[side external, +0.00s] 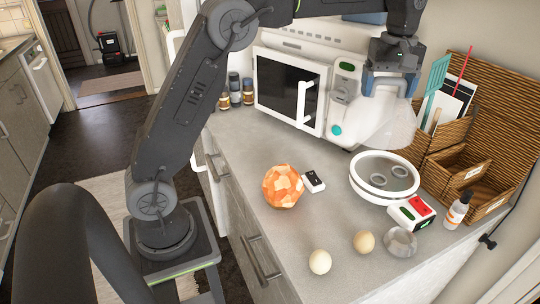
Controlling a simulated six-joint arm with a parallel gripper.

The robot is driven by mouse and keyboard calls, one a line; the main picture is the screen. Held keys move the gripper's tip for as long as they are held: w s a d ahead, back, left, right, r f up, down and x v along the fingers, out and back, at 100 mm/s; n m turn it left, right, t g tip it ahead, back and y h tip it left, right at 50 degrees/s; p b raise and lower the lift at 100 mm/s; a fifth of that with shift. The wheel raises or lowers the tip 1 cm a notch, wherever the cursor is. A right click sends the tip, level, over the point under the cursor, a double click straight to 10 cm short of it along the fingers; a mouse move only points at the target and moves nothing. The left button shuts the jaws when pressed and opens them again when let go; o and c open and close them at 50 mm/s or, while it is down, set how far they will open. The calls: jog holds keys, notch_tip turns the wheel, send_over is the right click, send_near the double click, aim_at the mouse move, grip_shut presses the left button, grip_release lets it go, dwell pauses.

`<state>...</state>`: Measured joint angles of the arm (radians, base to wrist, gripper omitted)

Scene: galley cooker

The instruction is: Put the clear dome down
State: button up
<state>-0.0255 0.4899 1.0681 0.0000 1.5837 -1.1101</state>
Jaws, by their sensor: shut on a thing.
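The clear dome (385,130) is a pale see-through cover. My gripper (389,84) is shut on its top and holds it up at the right, in front of the microwave. The dome hangs above and slightly left of a round white cooker base (357,188). There seems to be a small gap between the dome's lower edge and the base, but the exact height is hard to tell. The base is open on top, with a grey plate and round marks inside. The fingertips are partly hidden by the gripper body and the dome.
A white microwave (290,85) stands behind. A red-and-green box (411,212), glass bowl (400,243), two egg-like balls (320,262) and a spray bottle (458,211) lie near the base. An orange faceted ball (283,187) and small black-and-white device (314,181) sit left. Wicker organiser (508,130) at right.

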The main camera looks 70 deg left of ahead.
jog(key=s+a+f+n, duration=0.3)
jog(key=s+a, duration=1.1)
jog(key=s+a+f+n, duration=0.2)
jog(key=s+a+f, duration=0.1)
jog(key=s+a, duration=1.1)
jog(key=w+d+f, duration=0.6)
jog(key=w+f, duration=0.3)
jog(key=f, duration=0.2)
jog(key=shift+w+d, duration=0.2)
jog(key=o, duration=0.7)
jog(key=shift+f, duration=0.1)
jog(key=shift+o, duration=0.2)
